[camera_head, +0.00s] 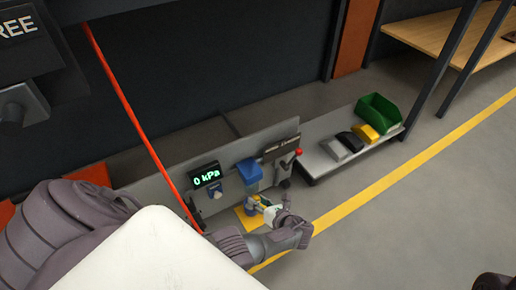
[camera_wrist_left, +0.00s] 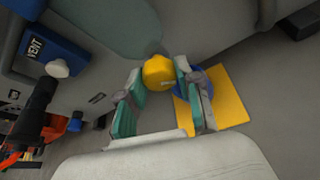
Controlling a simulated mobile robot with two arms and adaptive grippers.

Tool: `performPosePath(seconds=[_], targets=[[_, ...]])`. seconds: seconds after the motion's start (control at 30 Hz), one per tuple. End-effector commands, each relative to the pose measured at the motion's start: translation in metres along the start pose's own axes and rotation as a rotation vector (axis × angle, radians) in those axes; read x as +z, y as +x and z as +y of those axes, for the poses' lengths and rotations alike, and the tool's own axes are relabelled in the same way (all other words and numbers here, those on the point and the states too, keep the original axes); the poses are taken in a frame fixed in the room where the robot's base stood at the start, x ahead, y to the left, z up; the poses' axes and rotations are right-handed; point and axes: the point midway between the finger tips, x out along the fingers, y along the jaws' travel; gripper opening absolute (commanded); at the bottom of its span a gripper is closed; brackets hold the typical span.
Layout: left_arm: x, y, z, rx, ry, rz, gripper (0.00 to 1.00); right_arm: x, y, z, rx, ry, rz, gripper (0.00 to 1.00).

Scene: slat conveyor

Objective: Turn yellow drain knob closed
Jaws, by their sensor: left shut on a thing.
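The yellow drain knob (camera_wrist_left: 158,73) shows in the left wrist view between the tips of my left gripper (camera_wrist_left: 159,78). The two green-padded fingers are shut on it from both sides. In the head view my left gripper (camera_head: 266,207) is low in front of the grey panel, just below a blue housing (camera_head: 249,171). The knob is too small and covered there to make out clearly.
A display (camera_head: 207,178) on the panel (camera_head: 228,150) reads 0 kPa. A blue box marked VENT (camera_wrist_left: 50,46) is near the left finger's side. A yellow floor patch (camera_wrist_left: 233,98) lies below. A shelf with a green bin (camera_head: 378,112) stands to the right.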

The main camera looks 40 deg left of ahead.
Motion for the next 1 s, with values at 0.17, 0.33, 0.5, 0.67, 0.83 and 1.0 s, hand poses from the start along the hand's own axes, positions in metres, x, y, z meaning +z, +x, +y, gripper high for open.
performPosePath(seconds=[0.17,0.33,0.5,0.67,0.83,1.0], targets=[[-0.0032,0.0006,0.0026,0.022,0.039,0.003,0.00,0.0002,-0.0004,-0.0002,-0.001,0.000,-0.001,0.00],[-0.0033,0.0006,0.0027,0.025,0.047,0.004,0.00,0.0004,0.0002,-0.0003,-0.001,0.000,-0.001,0.00],[-0.0036,0.0007,0.0030,0.025,0.047,0.004,0.00,-0.0003,0.0017,-0.0004,-0.003,0.000,0.004,0.00],[-0.0040,0.0008,0.0031,0.025,0.047,0.005,0.46,-0.0009,0.0028,-0.0004,-0.004,0.000,0.009,0.00],[-0.0025,0.0006,0.0019,0.022,0.044,0.003,0.60,-0.0012,0.0030,-0.0004,-0.004,-0.001,0.010,0.00],[-0.0016,0.0004,0.0011,0.020,0.043,0.002,0.60,-0.0010,0.0021,0.0002,0.000,-0.001,0.008,0.00]])
